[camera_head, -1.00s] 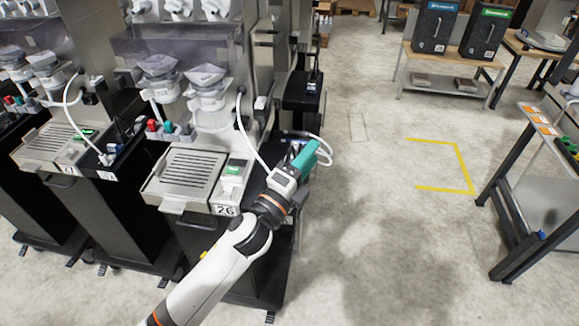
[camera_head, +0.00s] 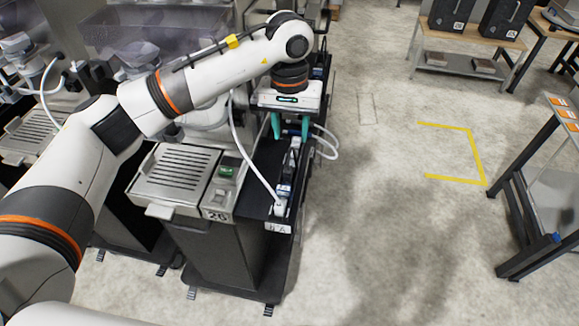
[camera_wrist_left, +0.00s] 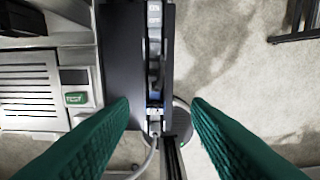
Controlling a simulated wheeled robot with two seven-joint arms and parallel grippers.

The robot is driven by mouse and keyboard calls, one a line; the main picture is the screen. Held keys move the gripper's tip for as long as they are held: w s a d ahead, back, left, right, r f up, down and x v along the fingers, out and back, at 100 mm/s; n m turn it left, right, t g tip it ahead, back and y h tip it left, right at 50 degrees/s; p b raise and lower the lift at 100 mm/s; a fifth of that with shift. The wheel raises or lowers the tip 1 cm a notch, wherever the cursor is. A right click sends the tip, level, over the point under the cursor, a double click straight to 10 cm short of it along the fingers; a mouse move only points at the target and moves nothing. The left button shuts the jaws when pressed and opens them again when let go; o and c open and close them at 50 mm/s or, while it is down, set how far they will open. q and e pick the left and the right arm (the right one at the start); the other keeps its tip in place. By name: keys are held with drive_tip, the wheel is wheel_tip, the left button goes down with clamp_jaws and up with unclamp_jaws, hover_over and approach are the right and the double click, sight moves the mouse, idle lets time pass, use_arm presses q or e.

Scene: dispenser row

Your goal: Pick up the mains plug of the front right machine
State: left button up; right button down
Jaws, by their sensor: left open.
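The front right machine (camera_head: 178,172), with a drip grate and a "26" label, stands left of centre in the head view. A black side shelf on its right carries a power strip. A white mains plug (camera_head: 279,207) with a white cable sits at the strip's near end; it also shows below centre in the wrist view (camera_wrist_left: 154,127). My left gripper (camera_head: 291,130) points down over the farther part of the shelf, beyond the plug. Its teal fingers (camera_wrist_left: 160,105) are wide apart and empty, one on each side of the strip line in the wrist view. My right gripper is out of view.
Other white cables (camera_head: 325,145) loop off the shelf's right side. My left arm covers part of the machine's upper body. Open floor (camera_head: 390,230) with a yellow marking lies right of the machine. A workbench (camera_head: 540,190) stands at the far right.

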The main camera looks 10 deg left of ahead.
use_arm(q)
drive_tip(key=p, duration=0.3)
hover_over(288, 168)
wheel_tip(288, 168, down, 6)
drive_tip(key=shift+s+f, duration=0.1)
wheel_tip(288, 168, down, 5)
drive_tip(key=p, duration=0.2)
drive_tip(key=shift+p, duration=0.3)
drive_tip(key=shift+f, duration=0.2)
clamp_jaws()
